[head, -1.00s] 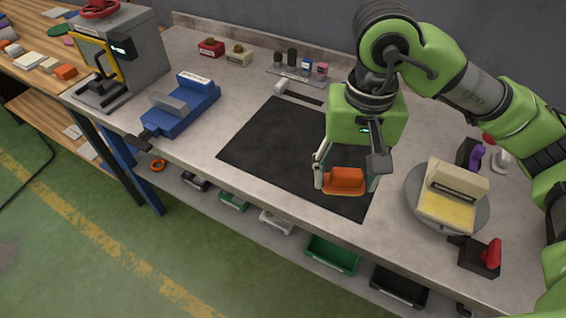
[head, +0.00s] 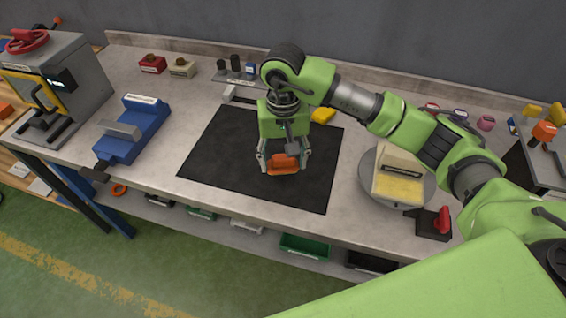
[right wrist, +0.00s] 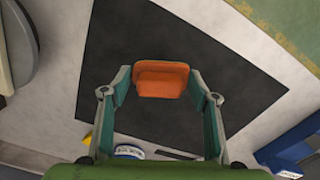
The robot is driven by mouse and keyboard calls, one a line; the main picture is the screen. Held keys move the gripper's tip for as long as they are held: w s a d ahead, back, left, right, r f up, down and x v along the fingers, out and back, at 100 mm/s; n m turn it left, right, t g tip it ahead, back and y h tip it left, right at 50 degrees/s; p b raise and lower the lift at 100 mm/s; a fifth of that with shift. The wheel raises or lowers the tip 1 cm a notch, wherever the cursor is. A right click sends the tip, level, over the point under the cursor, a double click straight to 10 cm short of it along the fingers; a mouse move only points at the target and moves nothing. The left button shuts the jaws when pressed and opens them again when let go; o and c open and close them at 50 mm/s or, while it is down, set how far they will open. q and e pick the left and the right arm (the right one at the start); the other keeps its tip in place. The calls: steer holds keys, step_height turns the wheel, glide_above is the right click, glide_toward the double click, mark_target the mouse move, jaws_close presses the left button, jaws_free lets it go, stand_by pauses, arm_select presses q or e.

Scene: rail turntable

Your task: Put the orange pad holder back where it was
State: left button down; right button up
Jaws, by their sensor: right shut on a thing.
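The orange pad holder (head: 284,164) is between the fingers of my right gripper (head: 284,158), over the black mat in the head view. In the right wrist view the orange pad holder (right wrist: 162,80) shows between the two fingers of the right gripper (right wrist: 160,88), which is shut on it. I cannot tell its exact height above the mat. My left gripper is not in view.
The black mat (head: 215,150) is otherwise mostly clear. A yellow block (head: 322,116) lies at its back right. A round turntable (head: 368,180) bears a cream and yellow piece. A red-handled black device (head: 434,222) stands at the front right, a blue vise (head: 130,130) at left.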

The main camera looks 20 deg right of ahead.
mark_target(283, 168)
steer(key=shift+w+f+p, duration=0.35)
steer(key=shift+f+p, duration=0.05)
steer(key=shift+f, duration=0.2)
step_height(283, 168, down, 3)
steer(key=shift+r+p, duration=0.2)
steer(key=shift+p, duration=0.45)
steer(key=shift+f, duration=0.1)
steer(key=shift+f, duration=0.15)
steer(key=o, duration=1)
